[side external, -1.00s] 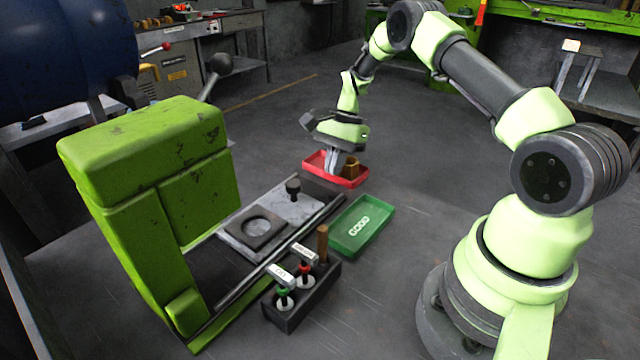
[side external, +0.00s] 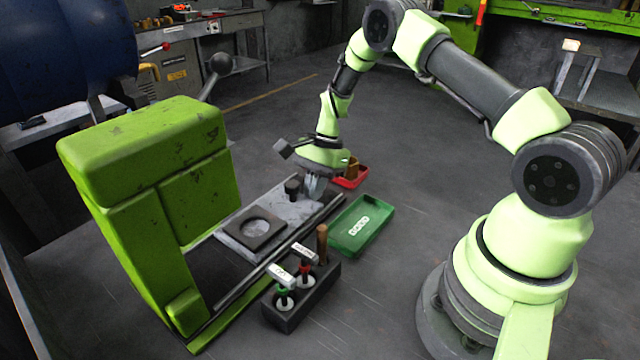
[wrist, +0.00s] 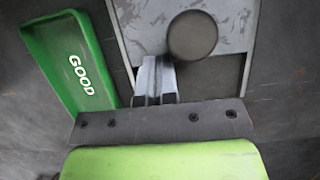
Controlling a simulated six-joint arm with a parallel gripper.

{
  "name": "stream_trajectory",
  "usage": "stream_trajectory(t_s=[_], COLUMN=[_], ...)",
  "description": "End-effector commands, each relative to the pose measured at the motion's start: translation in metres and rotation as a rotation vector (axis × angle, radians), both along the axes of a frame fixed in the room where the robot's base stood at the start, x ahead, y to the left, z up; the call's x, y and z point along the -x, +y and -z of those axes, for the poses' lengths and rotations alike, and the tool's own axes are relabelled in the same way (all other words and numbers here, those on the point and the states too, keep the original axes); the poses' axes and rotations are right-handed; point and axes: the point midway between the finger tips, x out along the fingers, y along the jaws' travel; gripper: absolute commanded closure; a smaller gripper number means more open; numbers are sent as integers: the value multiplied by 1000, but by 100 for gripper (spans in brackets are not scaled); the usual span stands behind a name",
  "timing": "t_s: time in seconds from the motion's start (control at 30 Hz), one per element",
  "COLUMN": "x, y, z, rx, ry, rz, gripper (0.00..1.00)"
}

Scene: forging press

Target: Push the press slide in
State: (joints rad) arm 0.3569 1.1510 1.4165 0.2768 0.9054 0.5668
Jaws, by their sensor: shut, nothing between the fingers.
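The press slide (side external: 277,212) is a grey plate on rails, pulled out in front of the green press (side external: 150,190). It carries a dark square die with a round recess (side external: 256,228) and an upright black knob (side external: 292,188) near its outer end. My gripper (side external: 314,194) is shut and empty, pointing down just to the right of the knob. In the wrist view my gripper (wrist: 155,75) shows beside the round top of the knob (wrist: 193,36), over the slide (wrist: 150,25). I cannot tell whether the fingers touch the knob.
A green tray marked GOOD (side external: 376,208) lies right of the slide. A red tray (side external: 352,180) with a brownish piece (side external: 352,166) sits behind my gripper. A dark holder (side external: 300,305) with stamps and a wooden handle stands beside the rail.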

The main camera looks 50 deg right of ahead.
Motion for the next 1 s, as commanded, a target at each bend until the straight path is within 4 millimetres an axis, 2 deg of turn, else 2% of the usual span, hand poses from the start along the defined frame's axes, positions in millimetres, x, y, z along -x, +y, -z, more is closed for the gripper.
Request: stream_trajectory(t_s=[0.03, 0.2, 0.37, 0.77, 0.87, 1.0], x=[1, 1, 2, 1, 1, 1], y=[15, 55, 74, 74, 66, 42], z=[0, 0, 1, 1, 1, 1], rx=[-6, -5, -4, -4, -4, -4], ry=[5, 5, 5, 4, 4, 4], rz=[-6, -7, -3, 1, 2, 6], gripper=[100, 100, 100, 100, 100, 100])
